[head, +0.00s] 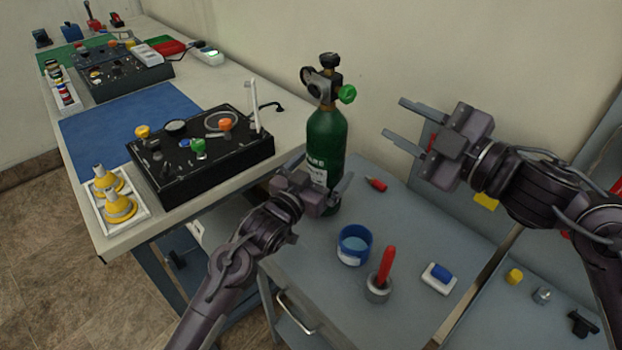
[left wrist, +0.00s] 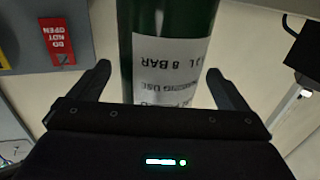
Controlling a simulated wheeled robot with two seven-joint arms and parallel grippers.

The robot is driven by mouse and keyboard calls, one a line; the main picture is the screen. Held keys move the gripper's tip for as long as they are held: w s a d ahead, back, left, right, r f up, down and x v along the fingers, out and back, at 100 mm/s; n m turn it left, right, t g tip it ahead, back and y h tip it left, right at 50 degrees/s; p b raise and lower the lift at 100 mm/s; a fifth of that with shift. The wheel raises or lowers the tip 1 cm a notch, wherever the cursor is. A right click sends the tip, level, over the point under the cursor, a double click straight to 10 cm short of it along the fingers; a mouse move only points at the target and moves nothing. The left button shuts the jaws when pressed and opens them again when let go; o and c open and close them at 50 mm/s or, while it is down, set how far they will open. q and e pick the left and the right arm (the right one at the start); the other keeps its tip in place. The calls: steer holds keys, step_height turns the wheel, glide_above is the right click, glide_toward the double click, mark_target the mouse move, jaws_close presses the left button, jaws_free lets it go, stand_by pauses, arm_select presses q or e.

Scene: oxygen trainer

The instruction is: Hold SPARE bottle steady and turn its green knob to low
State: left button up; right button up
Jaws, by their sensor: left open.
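The green SPARE bottle (head: 326,135) stands upright on the grey cart top, with a white label on its lower front. Its green knob (head: 347,94) is on the right of the valve at the top; its setting is too small to read. My left gripper (head: 318,174) is open, low in front of the bottle. In the left wrist view, the bottle (left wrist: 170,45) and its upside-down label show ahead between the open fingers (left wrist: 158,72), with a gap on the left side. My right gripper (head: 393,117) is open and empty, right of the bottle and a little below knob height.
On the cart (head: 315,262) are a blue cup (head: 354,246), a red stick in a grey holder (head: 381,277), a red-tipped item (head: 376,184) and a blue-and-white block (head: 439,278). A black panel (head: 205,160) with knobs stands on the bench at left. The wall is close behind.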

arm_select(q)
steer(key=shift+x, duration=1.55)
